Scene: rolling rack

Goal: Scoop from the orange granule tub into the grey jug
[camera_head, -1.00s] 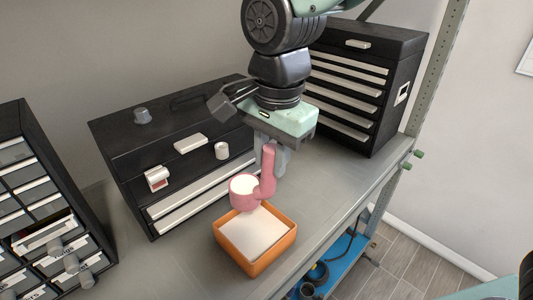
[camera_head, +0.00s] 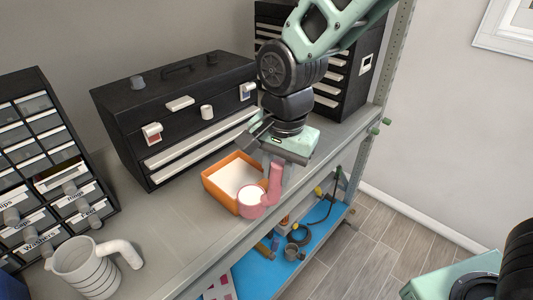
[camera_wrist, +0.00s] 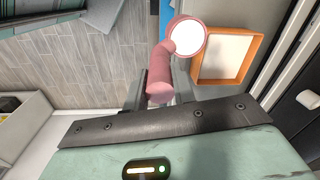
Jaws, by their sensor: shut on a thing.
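My gripper (camera_head: 273,165) is shut on the handle of a pink scoop (camera_head: 273,185). The scoop's round bowl is full of white material and looks about level. It hangs by the near right corner of the orange tub (camera_head: 211,186), overlapping its rim in the head view. In the wrist view my gripper (camera_wrist: 158,88) holds the scoop (camera_wrist: 160,70), its bowl left of the orange tub (camera_wrist: 254,62). The tub holds white granules. The grey jug (camera_head: 85,270), with ribbed sides and a thick handle, stands upright at the lower left of the head view, well away from the scoop.
A black toolbox (camera_head: 140,105) stands behind the tub. A drawer cabinet (camera_head: 35,130) is at the left, behind the jug. Another black chest (camera_head: 345,85) is at the back right. The bench (camera_head: 165,225) is clear between tub and jug. A blue lower shelf (camera_head: 260,275) lies below its edge.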

